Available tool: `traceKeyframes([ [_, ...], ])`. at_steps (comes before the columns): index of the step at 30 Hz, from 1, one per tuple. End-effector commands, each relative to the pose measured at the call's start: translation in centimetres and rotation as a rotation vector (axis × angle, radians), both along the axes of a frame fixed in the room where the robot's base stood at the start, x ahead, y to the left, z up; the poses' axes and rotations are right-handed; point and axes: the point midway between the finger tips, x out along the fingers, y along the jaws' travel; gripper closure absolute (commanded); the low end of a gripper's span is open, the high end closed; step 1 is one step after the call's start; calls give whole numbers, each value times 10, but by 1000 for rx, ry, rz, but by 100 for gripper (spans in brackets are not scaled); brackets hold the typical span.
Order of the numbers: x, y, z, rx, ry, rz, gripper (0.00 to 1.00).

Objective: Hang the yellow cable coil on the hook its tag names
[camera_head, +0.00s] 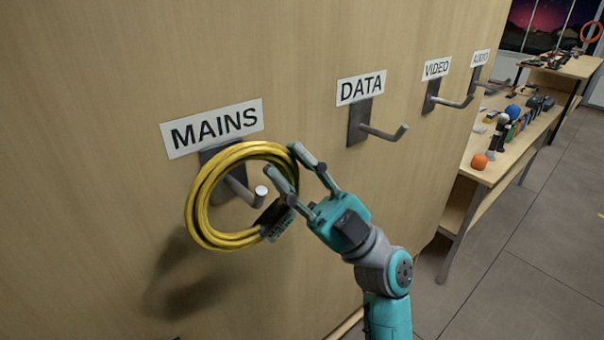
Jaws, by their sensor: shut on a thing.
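The yellow cable coil (196,205) is a round loop held upright against the board, in front of the MAINS hook (240,190). My gripper (282,160) is shut on the coil's upper right side. The hook's arm and pale upturned tip show within the loop's opening. I cannot tell how far the tip reaches through it, or whether the coil rests on it. A dark tag (274,222) with pale marks hangs at the coil's lower right; its text is too small to read. The MAINS label (212,128) is just above the coil.
To the right along the wooden board (300,60) are the empty DATA hook (384,132), VIDEO hook (450,101) and AUDIO hook (490,84). A shelf bench (492,170) with an orange ball (479,161) and several small items stands beyond. The floor at right is clear.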

Motion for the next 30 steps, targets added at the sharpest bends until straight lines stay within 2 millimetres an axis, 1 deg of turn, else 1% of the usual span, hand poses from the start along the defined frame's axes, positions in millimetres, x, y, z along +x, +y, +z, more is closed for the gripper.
traceKeyframes([
  [4,8,6,1,1,-1,1,100],
  [9,8,6,-11,0,1,1,100],
  [18,8,5,-25,0,1,1,100],
  [30,7,5,-28,0,-1,0,100],
])
